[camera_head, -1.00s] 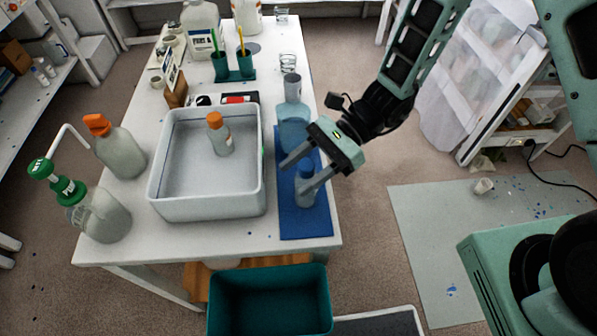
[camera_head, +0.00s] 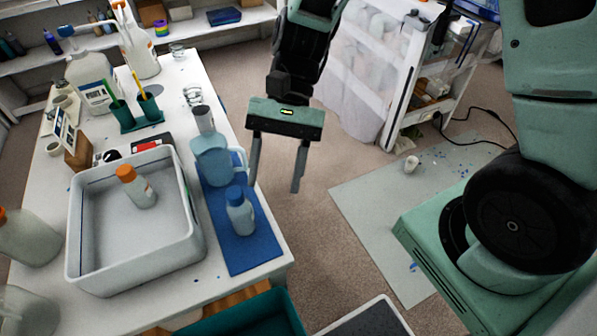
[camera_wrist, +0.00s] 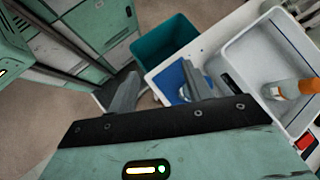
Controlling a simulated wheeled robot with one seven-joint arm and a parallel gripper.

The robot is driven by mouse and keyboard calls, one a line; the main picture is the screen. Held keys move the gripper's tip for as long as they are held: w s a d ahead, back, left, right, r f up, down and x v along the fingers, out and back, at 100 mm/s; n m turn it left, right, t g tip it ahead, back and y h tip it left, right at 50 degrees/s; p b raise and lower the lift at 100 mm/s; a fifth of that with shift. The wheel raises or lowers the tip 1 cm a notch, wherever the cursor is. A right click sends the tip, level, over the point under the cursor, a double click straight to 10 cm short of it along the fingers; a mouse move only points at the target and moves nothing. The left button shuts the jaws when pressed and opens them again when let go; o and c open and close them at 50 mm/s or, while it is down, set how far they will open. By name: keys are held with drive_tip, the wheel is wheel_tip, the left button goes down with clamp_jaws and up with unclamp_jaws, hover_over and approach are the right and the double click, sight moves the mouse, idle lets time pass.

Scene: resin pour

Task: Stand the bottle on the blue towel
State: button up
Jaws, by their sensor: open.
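A small pale-blue bottle with a blue cap (camera_head: 240,212) stands upright on the blue towel (camera_head: 252,258), near its front end. The towel lies along the right edge of the white table and also shows in the wrist view (camera_wrist: 170,78). My gripper (camera_head: 275,186) is open and empty, to the right of the bottle and apart from it, past the table's edge. In the wrist view its two fingers (camera_wrist: 160,90) are spread, and the right finger hides much of the bottle area.
A translucent blue jug (camera_head: 212,163) stands on the towel just behind the bottle. A white tub (camera_head: 190,240) to the left holds an orange-capped bottle (camera_head: 136,187). A teal bin (camera_head: 262,318) is below the table's front. Floor right of the table is open.

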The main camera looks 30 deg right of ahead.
drive_tip(key=s+d+r+n+t+h, duration=0.1)
drive_tip(key=s+r+n+t+h, duration=0.4)
drive_tip(key=n, duration=0.8)
drive_tip(key=shift+s+d+t+h, duration=0.3)
drive_tip(key=shift+s+t, duration=0.7)
drive_tip(key=shift+s, duration=0.05)
